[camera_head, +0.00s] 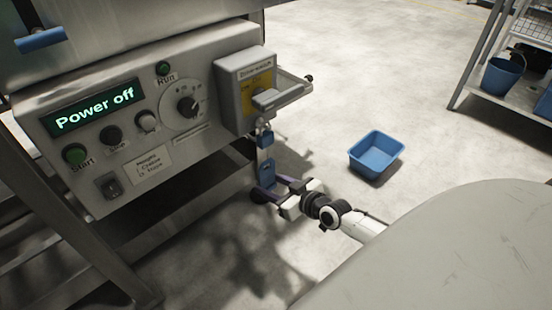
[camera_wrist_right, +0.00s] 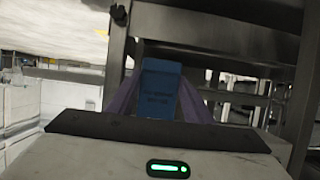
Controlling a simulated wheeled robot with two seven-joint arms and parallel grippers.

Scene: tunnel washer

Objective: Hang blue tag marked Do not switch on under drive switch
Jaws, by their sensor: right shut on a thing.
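The drive switch (camera_head: 245,85) is a grey box with a yellow plate and a grey lever, on the right end of the machine's panel. My right gripper (camera_head: 267,189) is shut on the tag's lower part. In the right wrist view the tag (camera_wrist_right: 160,88) stands between the two purple fingers. I cannot tell whether the tag's top is attached to the padlock. My left gripper is not in view.
The panel display (camera_head: 95,107) reads "Power off", with buttons and a dial around it. A rail (camera_head: 294,90) juts out right of the switch. A blue tub (camera_head: 376,154) sits on open floor. A shelf rack (camera_head: 505,75) with a blue bucket (camera_head: 502,77) stands at right.

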